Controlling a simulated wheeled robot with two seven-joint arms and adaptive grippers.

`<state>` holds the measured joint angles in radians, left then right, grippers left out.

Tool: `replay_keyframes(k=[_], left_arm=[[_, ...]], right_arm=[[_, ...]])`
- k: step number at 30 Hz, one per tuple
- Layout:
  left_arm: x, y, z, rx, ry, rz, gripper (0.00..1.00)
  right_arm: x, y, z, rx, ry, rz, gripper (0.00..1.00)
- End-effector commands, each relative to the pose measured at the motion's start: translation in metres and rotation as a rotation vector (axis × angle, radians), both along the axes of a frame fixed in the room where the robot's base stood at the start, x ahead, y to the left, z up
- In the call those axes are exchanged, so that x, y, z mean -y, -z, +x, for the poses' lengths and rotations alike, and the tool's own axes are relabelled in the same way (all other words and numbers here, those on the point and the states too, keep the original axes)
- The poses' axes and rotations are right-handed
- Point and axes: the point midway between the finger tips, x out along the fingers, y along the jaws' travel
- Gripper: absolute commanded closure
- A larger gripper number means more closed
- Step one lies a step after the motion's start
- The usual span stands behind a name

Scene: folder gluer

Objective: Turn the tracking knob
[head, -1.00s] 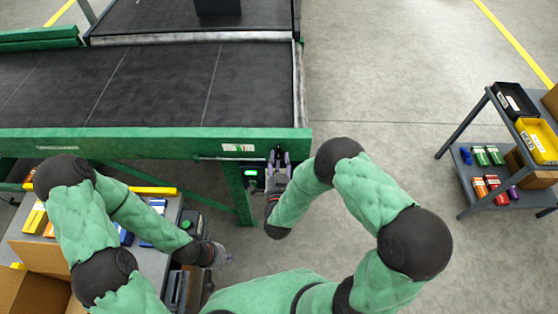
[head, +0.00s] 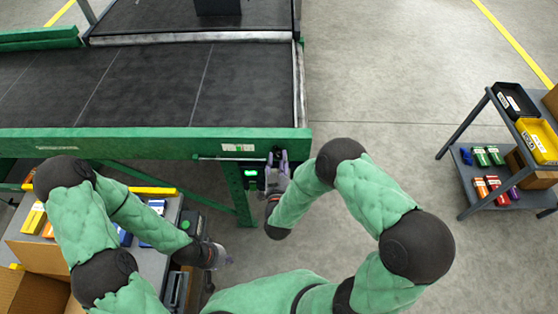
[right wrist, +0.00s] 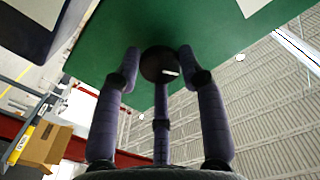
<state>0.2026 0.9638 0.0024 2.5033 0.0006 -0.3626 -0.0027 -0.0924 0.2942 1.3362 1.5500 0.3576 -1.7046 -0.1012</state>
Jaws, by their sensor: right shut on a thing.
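The tracking knob (right wrist: 159,65) is a dark round knob with a white mark, on a green panel in the right wrist view. The fingers of my right gripper (right wrist: 160,66) close around it, and my gripper is shut on it. In the head view my right gripper (head: 277,160) is at the right end of the green conveyor rail (head: 150,142), and it hides the knob there. My left gripper (head: 226,258) hangs low beside the grey cart, away from the knob. Its fingers are too small to read.
A control box with a lit green display (head: 250,174) is just left of my right gripper. The black belt (head: 150,85) lies behind the rail. A grey cart (head: 155,257) with cartons stands at left. A shelf cart (head: 470,187) with bins stands at right, with clear floor between.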

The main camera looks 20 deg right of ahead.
Motion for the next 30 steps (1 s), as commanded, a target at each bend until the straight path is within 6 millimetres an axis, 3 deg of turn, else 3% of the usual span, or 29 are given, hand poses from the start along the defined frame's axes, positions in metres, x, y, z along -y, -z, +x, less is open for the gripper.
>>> replay_keyframes(k=[8, 9, 10, 11, 23, 30], left_arm=[[0.0, 0.0, 0.0, 0.0, 0.0, 0.0, 1.0], [0.0, 0.0, 0.0, 0.0, 0.0, 0.0, 1.0], [0.0, 0.0, 0.0, 0.0, 0.0, 0.0, 1.0], [0.0, 0.0, 0.0, 0.0, 0.0, 0.0, 1.0], [0.0, 0.0, 0.0, 0.0, 0.0, 0.0, 1.0], [0.0, 0.0, 0.0, 0.0, 0.0, 0.0, 1.0]], right_arm=[[-0.002, 0.005, -0.003, -0.014, -0.006, 0.002, 0.92], [-0.002, 0.005, -0.003, -0.014, -0.006, 0.002, 0.48], [-0.002, 0.005, -0.003, -0.014, -0.006, 0.002, 0.4], [-0.002, 0.005, -0.003, -0.014, -0.005, 0.002, 0.37], [-0.002, 0.002, -0.006, -0.006, -0.003, 0.002, 0.37], [-0.013, 0.002, -0.04, -0.007, -0.007, 0.001, 0.37]])
